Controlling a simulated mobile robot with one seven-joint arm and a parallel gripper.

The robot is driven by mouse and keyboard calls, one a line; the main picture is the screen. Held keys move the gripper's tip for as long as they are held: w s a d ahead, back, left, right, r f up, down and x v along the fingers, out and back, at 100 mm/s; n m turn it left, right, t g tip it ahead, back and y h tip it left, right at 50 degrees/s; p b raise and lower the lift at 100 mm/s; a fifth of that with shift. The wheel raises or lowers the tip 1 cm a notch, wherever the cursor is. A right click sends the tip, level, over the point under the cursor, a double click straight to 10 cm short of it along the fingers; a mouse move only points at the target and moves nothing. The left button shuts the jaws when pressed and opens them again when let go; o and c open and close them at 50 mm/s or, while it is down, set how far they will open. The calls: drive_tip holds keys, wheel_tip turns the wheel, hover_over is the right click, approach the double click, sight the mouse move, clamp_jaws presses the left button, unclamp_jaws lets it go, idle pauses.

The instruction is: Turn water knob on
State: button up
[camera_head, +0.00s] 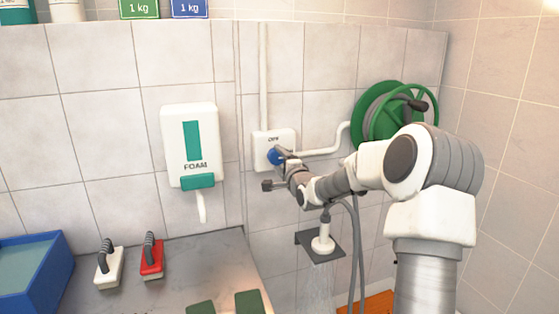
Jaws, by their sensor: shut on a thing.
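The blue water knob (273,157) sits on a white wall box (260,150) with small dark lettering above the knob that is hard to read. My gripper (276,169) is at the knob, coming from the right and below. One finger lies against the knob's right side, and the other dark finger part shows lower left. The gripper is shut on the knob, though the contact is small and partly hidden. Below the gripper, a white spray head (323,240) sits on a dark bracket, with faint streaks like water under it.
A green hose reel (368,112) hangs on the wall behind my arm. A foam dispenser (190,145) is left of the box. A white brush (108,266), a red brush (151,259) and a blue tub (40,275) stand on the grey counter (205,262).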

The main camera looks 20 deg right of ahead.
drive_tip(key=o, duration=1.4)
drive_tip(key=shift+s, duration=0.15)
drive_tip(key=s, duration=1.7)
drive_tip(key=shift+s, duration=0.1)
drive_tip(key=shift+a+p, duration=0.1)
drive_tip(key=shift+p, duration=0.2)
